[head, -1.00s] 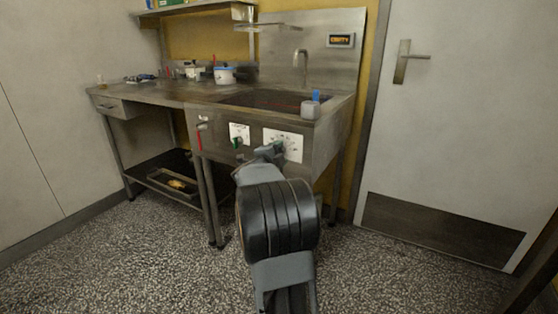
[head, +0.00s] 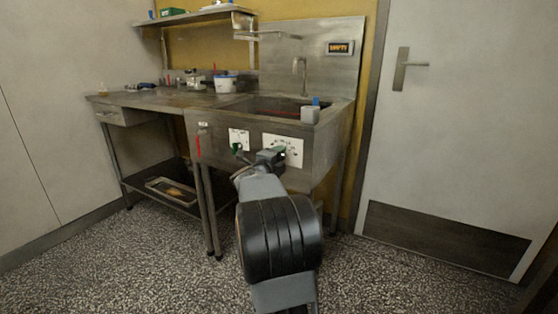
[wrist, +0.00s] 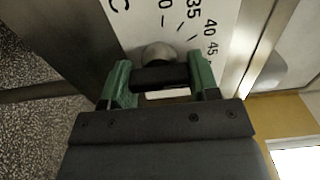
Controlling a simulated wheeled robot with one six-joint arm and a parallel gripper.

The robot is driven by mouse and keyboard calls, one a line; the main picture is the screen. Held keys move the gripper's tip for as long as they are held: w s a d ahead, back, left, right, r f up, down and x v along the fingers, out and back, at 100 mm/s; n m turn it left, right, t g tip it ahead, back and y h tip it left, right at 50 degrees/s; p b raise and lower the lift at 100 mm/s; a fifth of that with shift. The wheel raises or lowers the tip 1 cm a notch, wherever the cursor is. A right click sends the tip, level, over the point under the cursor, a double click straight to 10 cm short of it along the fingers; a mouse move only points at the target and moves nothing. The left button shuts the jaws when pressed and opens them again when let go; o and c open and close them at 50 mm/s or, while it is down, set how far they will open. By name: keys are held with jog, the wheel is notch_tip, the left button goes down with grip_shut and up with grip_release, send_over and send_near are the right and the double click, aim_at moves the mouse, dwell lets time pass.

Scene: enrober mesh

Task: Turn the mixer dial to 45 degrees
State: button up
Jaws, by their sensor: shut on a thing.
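The mixer dial shows in the wrist view as a dark bar (wrist: 160,78) below a silver round cap (wrist: 157,54), in front of a white scale plate (wrist: 178,25). Marks 35, 40 and 45 are readable to the upper right of the cap. My gripper (wrist: 161,82) has its green fingers on both sides of the dark bar and is shut on it. I cannot tell the dial's exact angle. In the head view my gripper (head: 272,156) is at the scale plate (head: 294,151) on the sink unit's front and hides the dial.
A smaller white plate (head: 239,134) with a green knob (head: 237,147) is just left of my gripper. A grey cup-like object (head: 310,115) stands on the sink's edge. The metal door (head: 450,120) is at right, with bare floor before it.

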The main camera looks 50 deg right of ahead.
jog(key=o, duration=0.9)
jog(key=shift+a, duration=0.1)
jog(key=shift+s+a+r, duration=0.1)
jog(key=shift+a, duration=0.25)
jog(key=p+v, duration=0.3)
jog(key=v, duration=1)
jog(key=shift+p, duration=0.35)
